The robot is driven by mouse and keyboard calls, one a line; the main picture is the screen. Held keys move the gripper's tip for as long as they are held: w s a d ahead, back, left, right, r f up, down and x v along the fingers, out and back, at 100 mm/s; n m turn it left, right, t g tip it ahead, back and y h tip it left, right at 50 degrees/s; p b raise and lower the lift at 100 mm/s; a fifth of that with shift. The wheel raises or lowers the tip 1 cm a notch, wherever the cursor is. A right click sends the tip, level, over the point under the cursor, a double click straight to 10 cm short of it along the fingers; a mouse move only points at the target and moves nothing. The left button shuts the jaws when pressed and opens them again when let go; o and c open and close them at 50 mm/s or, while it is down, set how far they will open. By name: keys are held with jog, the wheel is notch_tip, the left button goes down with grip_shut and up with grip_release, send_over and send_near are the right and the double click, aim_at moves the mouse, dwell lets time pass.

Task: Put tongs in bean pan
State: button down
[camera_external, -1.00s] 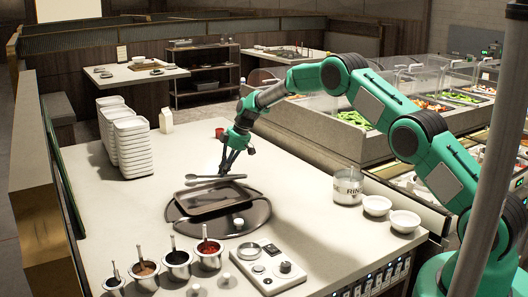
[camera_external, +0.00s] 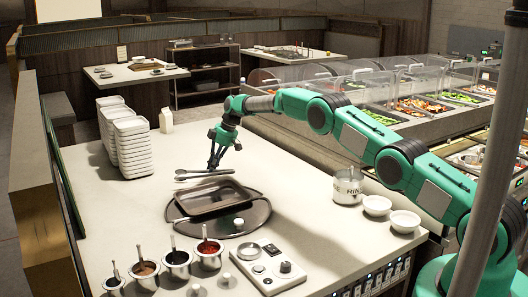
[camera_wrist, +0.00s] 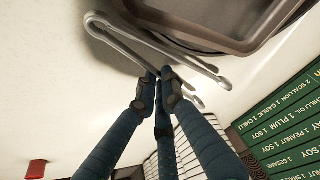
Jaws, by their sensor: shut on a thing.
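The silver tongs (camera_external: 202,173) are held at the far edge of a dark rectangular pan (camera_external: 185,207), seen over that edge in the external view. My gripper (camera_external: 213,167) is shut on them near the middle of their length. In the wrist view the tongs (camera_wrist: 128,46) lie between my fingertips (camera_wrist: 162,74), with the bent end to the upper left. The pan's rim (camera_wrist: 195,37) shows beyond them at the upper right. Which pan is the bean pan is not clear from the pictures.
The dark pan stands on a dark round tray (camera_external: 258,222). Sauce pots (camera_external: 178,258) and a control box (camera_external: 268,266) stand in front. Stacked white trays (camera_external: 130,140) stand left. A labelled pot (camera_external: 347,185) and white bowls stand right. Buffet food pans lie behind glass.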

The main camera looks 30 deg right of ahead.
aim_at(209, 182)
jog(key=shift+w, duration=0.35)
jog(key=shift+f+b, duration=0.55)
jog(key=shift+f, duration=1.2)
jog(key=shift+f, duration=0.15)
jog(key=c, duration=2.2)
grip_release()
jog(key=shift+p+v, duration=1)
jog(key=shift+v, duration=5.1)
